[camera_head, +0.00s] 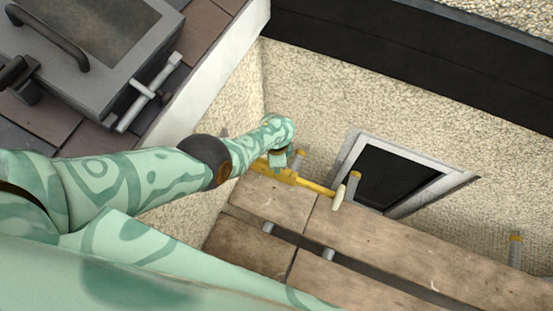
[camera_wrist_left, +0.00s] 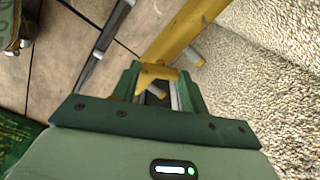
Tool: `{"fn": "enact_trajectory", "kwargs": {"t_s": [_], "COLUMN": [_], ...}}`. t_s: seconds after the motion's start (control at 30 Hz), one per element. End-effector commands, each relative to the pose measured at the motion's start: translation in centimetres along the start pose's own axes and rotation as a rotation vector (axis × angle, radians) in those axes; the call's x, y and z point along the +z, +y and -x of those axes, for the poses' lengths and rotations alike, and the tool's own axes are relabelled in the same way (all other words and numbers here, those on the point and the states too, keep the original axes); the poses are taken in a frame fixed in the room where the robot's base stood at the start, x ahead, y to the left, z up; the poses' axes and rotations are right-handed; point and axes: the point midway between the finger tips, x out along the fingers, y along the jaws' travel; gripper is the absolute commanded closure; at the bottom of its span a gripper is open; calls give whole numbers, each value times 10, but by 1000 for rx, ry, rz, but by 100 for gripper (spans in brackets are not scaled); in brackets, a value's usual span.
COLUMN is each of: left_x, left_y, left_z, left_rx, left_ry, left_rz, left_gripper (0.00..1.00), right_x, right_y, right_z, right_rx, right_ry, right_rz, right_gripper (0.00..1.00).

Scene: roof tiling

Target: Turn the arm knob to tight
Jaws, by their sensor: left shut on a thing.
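A yellow metal arm (camera_head: 312,184) lies along the far edge of wooden planks, with a pale cream end piece (camera_head: 339,197). My left gripper (camera_head: 279,163) is over the left part of this arm, close to the wall. In the left wrist view, the yellow arm (camera_wrist_left: 184,32) runs up to the right. There my left gripper (camera_wrist_left: 156,88) is shut on a small yellow part, seemingly the arm knob (camera_wrist_left: 157,75), with a grey pin just below it. The fingers hide part of the knob, and I cannot read its setting. My right gripper is out of view.
The wooden planks (camera_head: 375,240) have dark gaps between them. A rough plaster wall (camera_head: 320,90) with a framed dark opening (camera_head: 388,178) stands behind. Yellow-topped posts (camera_head: 515,250) stand along the wall. A grey lidded box (camera_head: 85,60) with handles sits on roof tiles at upper left.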

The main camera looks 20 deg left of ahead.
Motion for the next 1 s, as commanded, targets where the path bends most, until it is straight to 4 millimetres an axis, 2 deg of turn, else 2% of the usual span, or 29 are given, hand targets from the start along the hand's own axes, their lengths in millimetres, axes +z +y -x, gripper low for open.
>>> {"fn": "enact_trajectory", "kwargs": {"t_s": [0.2,0.5,1.0], "left_x": [2,2,2], "left_y": [1,1,1], "left_z": [-1,-1,-2], "left_rx": [2,3,3], "left_ry": [-4,-3,-3], "left_rz": [-191,-388,-497], "left_gripper": [79,79,79], "right_x": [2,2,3], "right_y": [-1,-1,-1], "right_z": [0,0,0], "right_rx": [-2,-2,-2], "right_ry": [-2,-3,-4], "right_rz": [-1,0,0], "right_gripper": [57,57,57]}}
